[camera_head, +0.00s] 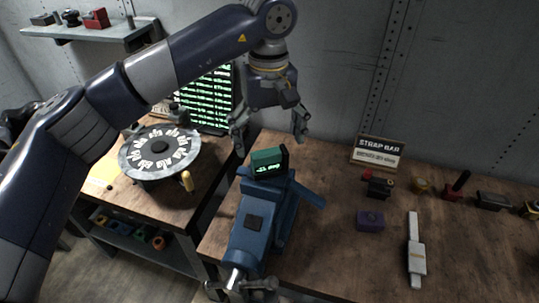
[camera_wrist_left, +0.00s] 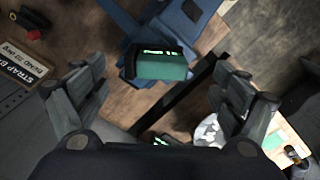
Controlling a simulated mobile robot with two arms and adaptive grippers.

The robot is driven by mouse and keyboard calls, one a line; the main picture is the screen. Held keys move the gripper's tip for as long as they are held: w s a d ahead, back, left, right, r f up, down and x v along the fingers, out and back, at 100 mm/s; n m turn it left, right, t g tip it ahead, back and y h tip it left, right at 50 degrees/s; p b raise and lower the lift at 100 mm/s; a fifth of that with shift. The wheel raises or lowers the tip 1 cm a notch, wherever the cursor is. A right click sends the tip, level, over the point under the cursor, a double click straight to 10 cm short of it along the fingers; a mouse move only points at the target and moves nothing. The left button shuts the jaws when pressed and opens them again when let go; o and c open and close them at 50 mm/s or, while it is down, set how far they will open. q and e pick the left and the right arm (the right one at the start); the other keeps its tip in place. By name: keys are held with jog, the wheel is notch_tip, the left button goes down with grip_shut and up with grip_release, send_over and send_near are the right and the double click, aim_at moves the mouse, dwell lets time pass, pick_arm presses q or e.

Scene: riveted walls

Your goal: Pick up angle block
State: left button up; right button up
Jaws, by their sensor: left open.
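A teal block with a dark edge and a small lit green display (camera_head: 268,162), which looks like the angle block, sits on top of a blue vise (camera_head: 262,222) at the bench's left edge. It also shows in the left wrist view (camera_wrist_left: 165,67), near the middle between the fingers. My left gripper (camera_head: 269,136) points down above the block with its fingers spread and nothing between them. The fingers look apart from the block. The right gripper is not in view.
A "STRAP BAR" sign (camera_head: 378,153), a purple block (camera_head: 370,219), a white strap-like tool (camera_head: 416,250) and several small items stand on the bench to the right. A round dial plate (camera_head: 160,147) and lit green screen (camera_head: 207,95) are left.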

aim_at(269, 151)
pick_arm(q)
jog(key=shift+s+f, duration=0.35)
jog(key=shift+f, duration=0.4)
jog(key=shift+w+f+p, duration=0.15)
jog(key=shift+f+p, duration=0.15)
jog(key=f+p, duration=0.1)
jog(key=f, duration=0.1)
jog(key=w+f+p, duration=0.1)
jog(key=f, duration=0.1)
jog(key=shift+w+p, duration=0.1)
jog(key=shift+p, duration=0.25)
jog(key=shift+f, duration=0.55)
jog(key=shift+c, duration=1.3)
jog(key=c, duration=1.1)
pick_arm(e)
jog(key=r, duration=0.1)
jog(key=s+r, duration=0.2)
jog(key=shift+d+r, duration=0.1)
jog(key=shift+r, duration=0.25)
